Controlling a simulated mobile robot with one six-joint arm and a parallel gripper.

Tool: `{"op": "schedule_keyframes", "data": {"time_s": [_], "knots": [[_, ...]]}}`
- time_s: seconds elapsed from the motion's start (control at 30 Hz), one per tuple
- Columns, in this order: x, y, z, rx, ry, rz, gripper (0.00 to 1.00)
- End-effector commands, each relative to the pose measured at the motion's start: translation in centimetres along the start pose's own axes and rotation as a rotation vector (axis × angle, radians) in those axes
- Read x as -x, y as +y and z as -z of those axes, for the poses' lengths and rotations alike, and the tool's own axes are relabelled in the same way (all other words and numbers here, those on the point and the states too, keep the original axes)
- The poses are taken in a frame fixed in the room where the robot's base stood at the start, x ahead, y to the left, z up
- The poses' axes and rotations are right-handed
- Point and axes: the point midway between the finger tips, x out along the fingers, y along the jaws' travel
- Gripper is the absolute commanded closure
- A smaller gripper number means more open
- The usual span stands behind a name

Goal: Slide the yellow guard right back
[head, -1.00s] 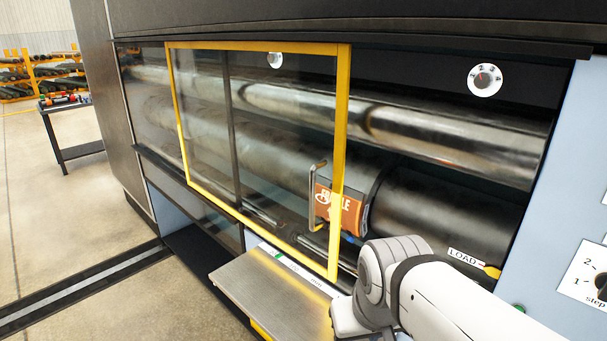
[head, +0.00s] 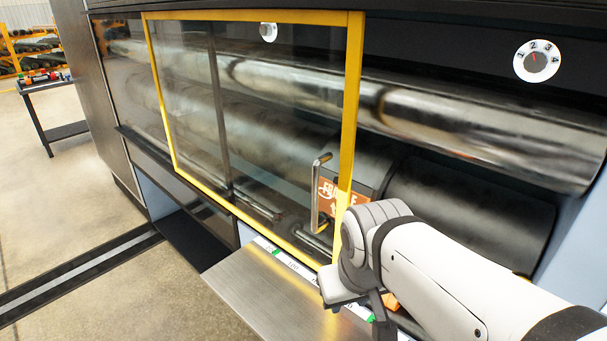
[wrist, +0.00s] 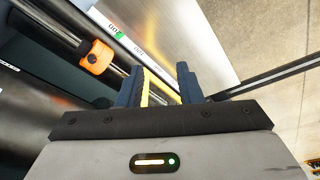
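The yellow guard (head: 352,120) is a clear pane in a yellow frame across the left and middle of the printer opening. A metal bar handle (head: 316,190) stands upright near its right edge.
Dark rollers (head: 470,125) lie behind the guard and are uncovered to its right. An orange label (head: 350,195) is on the lower roller, partly behind my arm. A metal shelf (head: 275,295) juts out below the guard. A numbered dial (head: 537,61) is upper right.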

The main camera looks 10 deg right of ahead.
Motion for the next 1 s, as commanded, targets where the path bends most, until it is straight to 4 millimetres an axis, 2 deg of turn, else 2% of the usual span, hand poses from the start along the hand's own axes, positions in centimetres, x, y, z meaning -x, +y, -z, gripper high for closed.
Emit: {"op": "schedule_keyframes", "data": {"time_s": [0.07, 0.17, 0.27, 0.37, 0.43, 0.53, 0.6, 0.7, 0.8, 0.9, 1.0], "knots": [[-0.8, -0.2, -0.1, 0.119, -0.033, -0.045, 0.68], [-1.8, 0.8, -0.1, 0.376, -0.108, -0.154, 0.68], [-2.5, 2.4, 1.0, 0.717, -0.211, -0.312, 0.68], [-2.5, 3.6, 3.4, 1.069, -0.327, -0.498, 0.68], [-2.0, 3.8, 5.8, 1.297, -0.408, -0.642, 0.68], [-0.9, 2.9, 9.6, 1.58, -0.526, -0.861, 0.68], [0.1, 1.5, 12.1, 1.736, -0.6, -1.015, 0.68], [1.5, -0.9, 15.0, 1.893, -0.694, -1.213, 0.68], [2.7, -3.1, 16.9, 1.98, -0.759, -1.365, 0.68], [3.5, -4.5, 17.8, 2.02, -0.799, -1.455, 0.68], [3.9, -4.8, 18.5, 2.033, -0.816, -1.492, 0.68]]}}
